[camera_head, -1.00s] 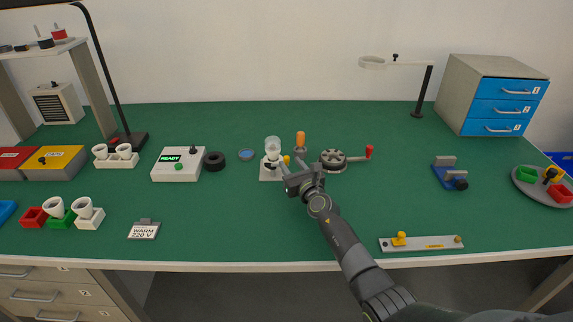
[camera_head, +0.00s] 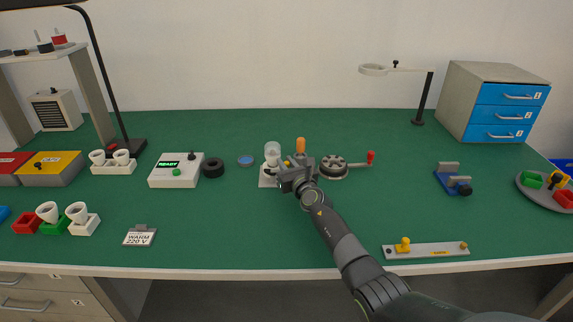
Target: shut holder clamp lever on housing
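The holder with a pale, clear-topped housing (camera_head: 272,150) stands on a light square base (camera_head: 266,181) near the middle of the green bench. My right gripper (camera_head: 287,174) is at the right side of the holder, against or very close to it. The gripper hides the clamp lever and the holder's right side. Whether the fingers are open or shut, and whether they touch the lever, cannot be told. My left gripper is not in view.
An orange-handled tool (camera_head: 300,146) stands just behind my gripper. A dark reel with a red-knobbed crank (camera_head: 334,167) is close on the right. A black ring (camera_head: 213,167) and the READY box (camera_head: 176,171) are on the left. The bench front is mostly clear.

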